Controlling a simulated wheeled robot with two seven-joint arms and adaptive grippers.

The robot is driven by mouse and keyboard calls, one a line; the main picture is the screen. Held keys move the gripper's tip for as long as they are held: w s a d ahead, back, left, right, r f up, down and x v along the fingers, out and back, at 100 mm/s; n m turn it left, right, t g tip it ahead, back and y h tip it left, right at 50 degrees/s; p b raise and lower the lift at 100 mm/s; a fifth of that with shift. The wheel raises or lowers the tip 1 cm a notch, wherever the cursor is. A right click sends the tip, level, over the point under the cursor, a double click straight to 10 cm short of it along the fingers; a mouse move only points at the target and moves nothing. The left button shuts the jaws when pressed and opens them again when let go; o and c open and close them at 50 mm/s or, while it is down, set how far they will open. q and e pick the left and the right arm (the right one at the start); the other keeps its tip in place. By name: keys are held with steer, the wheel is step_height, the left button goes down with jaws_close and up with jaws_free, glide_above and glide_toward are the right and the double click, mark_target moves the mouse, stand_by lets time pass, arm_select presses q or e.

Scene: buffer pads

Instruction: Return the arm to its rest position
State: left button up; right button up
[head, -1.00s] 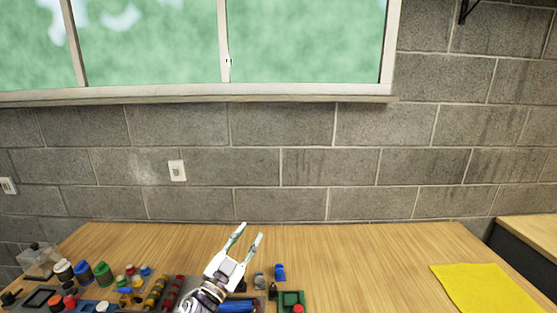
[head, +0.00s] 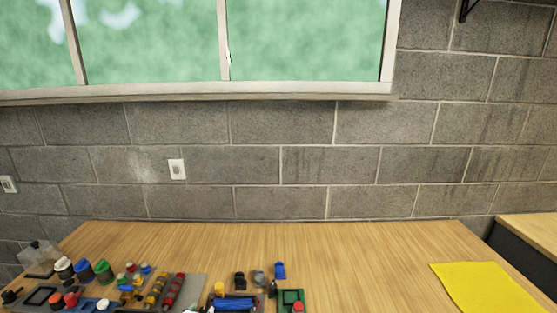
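Neither of my grippers shows in the head view now. The wooden table (head: 370,260) fills the lower part of the view. No arm link is visible over it.
Jars, small parts and trays crowd the table's front left. A green tray (head: 291,299) and a blue piece (head: 280,271) stand near the middle front. A yellow mat (head: 481,289) lies at the right. The table between is clear, with a block wall (head: 300,160) behind.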

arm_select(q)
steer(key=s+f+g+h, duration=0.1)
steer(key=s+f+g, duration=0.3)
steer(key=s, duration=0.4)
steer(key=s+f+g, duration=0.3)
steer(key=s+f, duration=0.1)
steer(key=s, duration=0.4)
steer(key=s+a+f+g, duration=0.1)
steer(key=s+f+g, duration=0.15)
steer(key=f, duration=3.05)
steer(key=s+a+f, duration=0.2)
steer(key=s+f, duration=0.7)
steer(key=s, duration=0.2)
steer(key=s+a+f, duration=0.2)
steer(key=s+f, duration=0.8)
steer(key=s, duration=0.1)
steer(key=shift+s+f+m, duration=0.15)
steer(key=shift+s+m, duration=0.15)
